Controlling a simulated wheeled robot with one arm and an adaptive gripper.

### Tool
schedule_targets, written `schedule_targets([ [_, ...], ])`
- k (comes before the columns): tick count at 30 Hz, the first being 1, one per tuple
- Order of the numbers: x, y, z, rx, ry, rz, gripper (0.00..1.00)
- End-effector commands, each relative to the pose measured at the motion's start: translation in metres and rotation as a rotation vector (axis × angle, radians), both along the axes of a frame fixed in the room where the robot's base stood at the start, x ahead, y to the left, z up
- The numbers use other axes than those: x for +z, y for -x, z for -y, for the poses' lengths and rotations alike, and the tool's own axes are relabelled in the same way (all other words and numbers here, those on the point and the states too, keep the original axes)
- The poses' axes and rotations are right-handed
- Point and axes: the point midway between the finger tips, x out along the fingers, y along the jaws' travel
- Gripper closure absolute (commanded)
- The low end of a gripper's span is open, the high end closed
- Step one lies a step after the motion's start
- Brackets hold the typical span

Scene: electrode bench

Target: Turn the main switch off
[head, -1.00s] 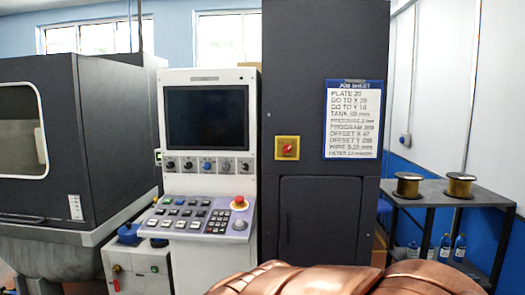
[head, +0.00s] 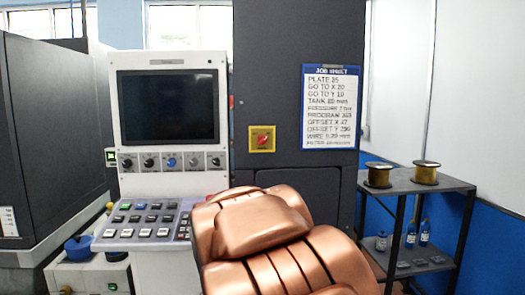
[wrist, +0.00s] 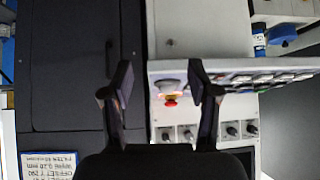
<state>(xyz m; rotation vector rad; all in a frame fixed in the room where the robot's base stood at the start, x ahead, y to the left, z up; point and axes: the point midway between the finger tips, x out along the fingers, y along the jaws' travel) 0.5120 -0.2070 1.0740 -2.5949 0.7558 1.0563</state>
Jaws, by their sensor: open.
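The main switch (head: 263,139) is a red rotary knob on a yellow square plate on the dark cabinet (head: 290,90), left of the job sheet, in the head view. Its knob looks tilted from upright. I cannot make it out in the wrist view. My gripper (wrist: 160,88) is open and empty in the wrist view, its two dark fingers spread. Between them, farther off, shows the red emergency button (wrist: 170,101) of the control panel.
A control console with a dark screen (head: 168,106), a row of knobs and a keypad (head: 145,219) stands left of the cabinet. The job sheet (head: 331,106) hangs to the right. A grey shelf (head: 420,184) with two wire spools stands at the right.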

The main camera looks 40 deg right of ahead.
Motion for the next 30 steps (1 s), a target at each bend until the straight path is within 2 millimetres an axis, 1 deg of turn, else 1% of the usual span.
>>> schedule_targets([
  [1,0.008,-0.022,0.032,-0.045,0.04,0.082,0.4],
  [2,0.018,-0.033,0.048,-0.066,0.063,0.134,0.4],
  [3,0.031,-0.047,0.07,-0.09,0.096,0.205,0.4],
  [5,0.053,-0.067,0.102,-0.122,0.145,0.31,0.4],
  [6,0.067,-0.078,0.122,-0.14,0.181,0.381,0.4],
  [8,0.087,-0.091,0.151,-0.16,0.231,0.48,0.4],
  [9,0.103,-0.099,0.169,-0.17,0.267,0.552,0.4],
  [11,0.122,-0.107,0.194,-0.179,0.314,0.646,0.4],
  [12,0.135,-0.112,0.208,-0.18,0.347,0.708,0.4],
  [15,0.161,-0.117,0.237,-0.176,0.413,0.842,0.4],
  [19,0.189,-0.117,0.258,-0.156,0.478,0.973,0.4],
  [21,0.195,-0.117,0.264,-0.147,0.497,1.014,0.4],
  [24,0.202,-0.116,0.269,-0.138,0.512,1.05,0.4],
  [30,0.21,-0.121,0.274,-0.135,0.519,1.063,0.4],
])
